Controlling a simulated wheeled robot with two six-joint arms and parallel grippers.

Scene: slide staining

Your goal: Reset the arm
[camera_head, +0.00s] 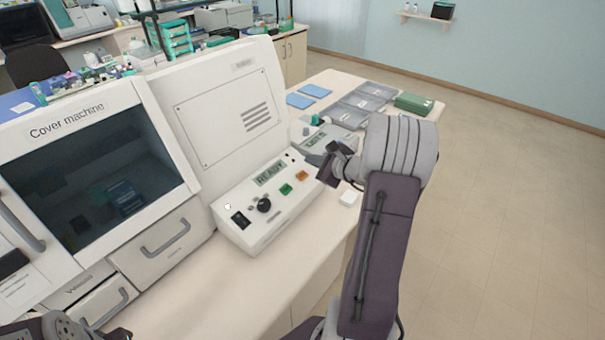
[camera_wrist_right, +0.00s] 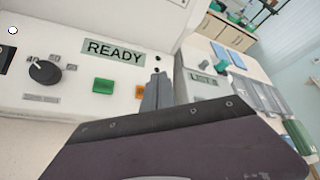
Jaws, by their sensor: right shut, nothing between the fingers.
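My right gripper (camera_head: 312,159) is shut and empty. It is close to the right end of the white machine's control panel (camera_head: 236,203), in front of or above it; I cannot tell whether it touches. In the right wrist view the narrow closed fingers (camera_wrist_right: 155,88) stand beside the orange button (camera_wrist_right: 140,92) and partly cover it. The panel's display reads READY (camera_wrist_right: 113,51). A green button (camera_wrist_right: 103,86) and a black knob (camera_wrist_right: 44,72) are to the left. Only a dark arm part of mine shows at the lower left of the head view; my left gripper is not seen.
The Cover machine (camera_head: 75,125) stands at left. Right of the panel are a small device with a display (camera_head: 318,140), grey trays (camera_head: 360,103), blue pads (camera_head: 301,101) and a green box (camera_head: 413,103). Open floor is at right.

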